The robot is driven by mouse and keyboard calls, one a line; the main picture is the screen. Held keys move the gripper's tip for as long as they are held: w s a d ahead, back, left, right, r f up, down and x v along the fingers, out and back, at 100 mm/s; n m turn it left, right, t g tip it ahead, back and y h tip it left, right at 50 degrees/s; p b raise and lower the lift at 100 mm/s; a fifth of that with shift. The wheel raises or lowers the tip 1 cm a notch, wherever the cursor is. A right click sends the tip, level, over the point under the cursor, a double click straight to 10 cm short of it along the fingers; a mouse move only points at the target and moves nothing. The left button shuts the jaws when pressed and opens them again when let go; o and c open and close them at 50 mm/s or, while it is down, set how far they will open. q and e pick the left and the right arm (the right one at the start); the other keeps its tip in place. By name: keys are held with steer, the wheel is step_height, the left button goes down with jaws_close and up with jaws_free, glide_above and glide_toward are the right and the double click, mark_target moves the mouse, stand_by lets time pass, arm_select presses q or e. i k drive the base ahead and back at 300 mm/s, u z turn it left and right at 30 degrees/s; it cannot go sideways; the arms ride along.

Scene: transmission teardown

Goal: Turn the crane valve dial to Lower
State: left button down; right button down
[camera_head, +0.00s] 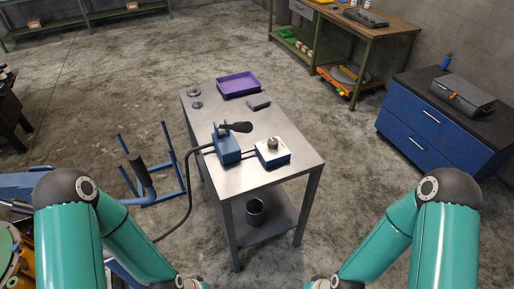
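A small control box (272,155) with a white top and blue sides sits on the metal table; I take it for the crane valve. Its round grey dial (272,143) stands up from the top. The dial's marking and the position it points to are too small to read. Beside it on the left is a blue block (227,150) with a black-handled lever (237,127). My two teal arms show at the lower left and lower right, but both grippers are below the picture's edge and out of view.
The metal table (300,160) also holds a purple tray (238,84), a small grey block (259,104) and small round parts (196,98). A black hose (188,190) runs from the blue block to the floor. A blue frame (150,170) stands left; a blue cabinet (430,130) stands right.

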mark_target(272, 143)
steer(key=k, duration=0.6)
steer(key=z, duration=0.25)
steer(key=i, duration=0.8)
steer(key=u, duration=0.5)
steer(key=k, duration=0.25)
steer(key=u, duration=0.5)
steer(key=i, duration=0.5)
steer(key=z, duration=0.1)
